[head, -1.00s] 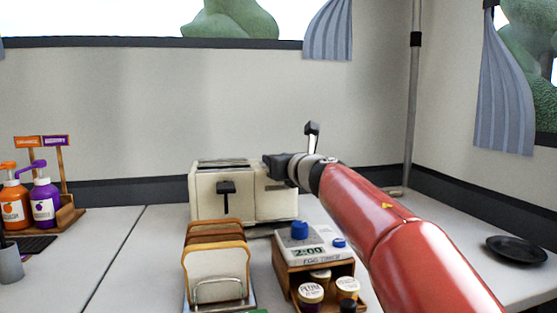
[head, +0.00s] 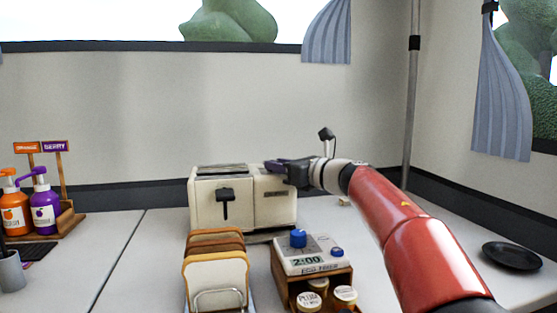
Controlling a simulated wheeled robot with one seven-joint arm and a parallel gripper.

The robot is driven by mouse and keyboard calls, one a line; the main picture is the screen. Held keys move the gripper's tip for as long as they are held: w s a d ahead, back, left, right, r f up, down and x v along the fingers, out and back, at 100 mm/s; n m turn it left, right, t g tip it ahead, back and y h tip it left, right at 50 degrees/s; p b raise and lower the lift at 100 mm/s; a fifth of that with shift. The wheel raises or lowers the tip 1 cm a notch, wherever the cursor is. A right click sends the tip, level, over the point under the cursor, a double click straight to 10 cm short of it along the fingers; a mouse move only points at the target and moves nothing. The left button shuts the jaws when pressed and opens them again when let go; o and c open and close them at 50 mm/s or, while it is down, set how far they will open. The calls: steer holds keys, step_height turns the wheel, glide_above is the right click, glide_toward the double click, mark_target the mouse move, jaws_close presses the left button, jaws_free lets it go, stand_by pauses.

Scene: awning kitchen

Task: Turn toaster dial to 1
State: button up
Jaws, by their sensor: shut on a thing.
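The cream toaster (head: 255,212) stands on the counter against the back wall, with its slots on top and a black lever (head: 227,203) on its front. My gripper (head: 276,167) is at the upper right part of the toaster, touching or very close to it. It is shut on the toaster dial, which the fingers and wrist hide. The dial's setting and numbers cannot be read from here.
A toast rack with bread slices (head: 215,275) stands in front of the toaster. An egg timer (head: 312,254) sits on a wooden box of jars to its right. Sauce bottles (head: 43,205) stand left, a black plate (head: 512,256) right.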

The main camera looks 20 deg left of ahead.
steer(key=n+g+p, duration=0.1)
steer(key=n+g+y+p, duration=0.1)
steer(key=g+p, duration=0.1)
steer(key=w+n+g+p, duration=0.1)
steer(key=g+p, duration=0.1)
steer(key=shift+d+r+n, duration=0.1)
steer(key=shift+r+n, duration=0.2)
steer(key=n+g+p, duration=0.1)
steer(key=g, duration=0.1)
steer(key=n+g+p, duration=0.1)
steer(key=p, duration=0.1)
steer(key=shift+w+f+g, duration=0.15)
steer(key=shift+f+g, duration=0.05)
steer(key=shift+g, duration=0.2)
steer(key=shift+f+n+g, duration=0.1)
steer(key=shift+n+g, duration=0.3)
steer(key=shift+g, duration=0.1)
steer(key=o, duration=1)
steer(key=d, duration=0.5)
steer(key=w+d, duration=0.1)
steer(key=d, duration=0.1)
steer(key=shift+w+d+b, duration=0.1)
steer(key=shift+d+b, duration=0.25)
steer(key=shift+b, duration=0.05)
